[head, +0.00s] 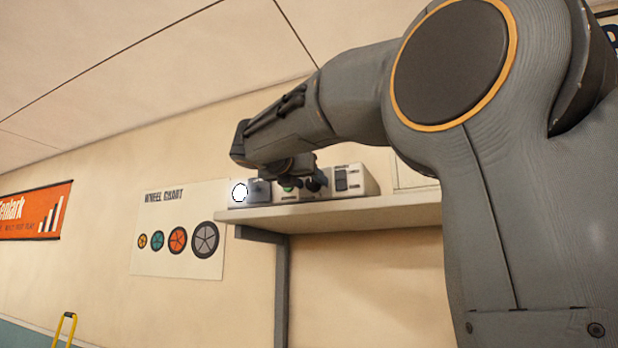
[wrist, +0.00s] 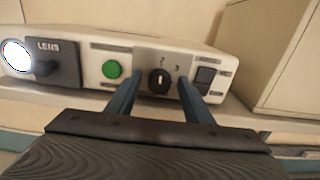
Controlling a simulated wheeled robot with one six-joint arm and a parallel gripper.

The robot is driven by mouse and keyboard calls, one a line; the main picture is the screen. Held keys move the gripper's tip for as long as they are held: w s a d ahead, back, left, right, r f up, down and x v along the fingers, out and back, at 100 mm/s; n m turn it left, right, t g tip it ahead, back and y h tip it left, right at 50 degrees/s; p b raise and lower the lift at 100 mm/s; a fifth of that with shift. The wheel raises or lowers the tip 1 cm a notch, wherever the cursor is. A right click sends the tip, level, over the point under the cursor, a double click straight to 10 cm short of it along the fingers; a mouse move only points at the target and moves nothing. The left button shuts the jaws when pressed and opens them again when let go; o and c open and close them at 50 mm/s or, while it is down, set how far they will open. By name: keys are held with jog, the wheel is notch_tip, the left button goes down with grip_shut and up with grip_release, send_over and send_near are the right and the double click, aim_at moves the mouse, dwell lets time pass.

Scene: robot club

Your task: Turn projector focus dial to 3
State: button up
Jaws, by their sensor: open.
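The projector (wrist: 110,89) is a white box on a shelf, with its front panel facing me in the wrist view. The black focus dial (wrist: 159,82) sits on a grey plate with the marks 2 and 3 above it; its white pointer line stands roughly upright. My gripper (wrist: 160,80) is open, with one blue finger on each side of the dial; I cannot tell whether they touch it. In the head view my gripper (head: 300,184) is in front of the projector (head: 353,181) and hides most of the dial.
Left of the dial are a green button (wrist: 112,69) and a dark lens block (wrist: 53,62); a dark switch (wrist: 205,78) is at its right. A beige box (wrist: 270,60) stands right of the projector. The shelf (head: 350,213) runs below, with a wheel chart (head: 180,254) on the wall.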

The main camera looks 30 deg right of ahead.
jog(key=shift+w, duration=0.1)
jog(key=c, duration=1)
jog(key=shift+d+f+m+b, duration=0.1)
jog(key=shift+m+b, duration=0.3)
jog(key=shift+b, duration=0.05)
jog(key=m+b, duration=0.3)
jog(key=shift+f+m, duration=0.1)
jog(key=shift+m, duration=0.3)
jog(key=shift+m+b, duration=2.1)
jog(key=shift+m, duration=0.5)
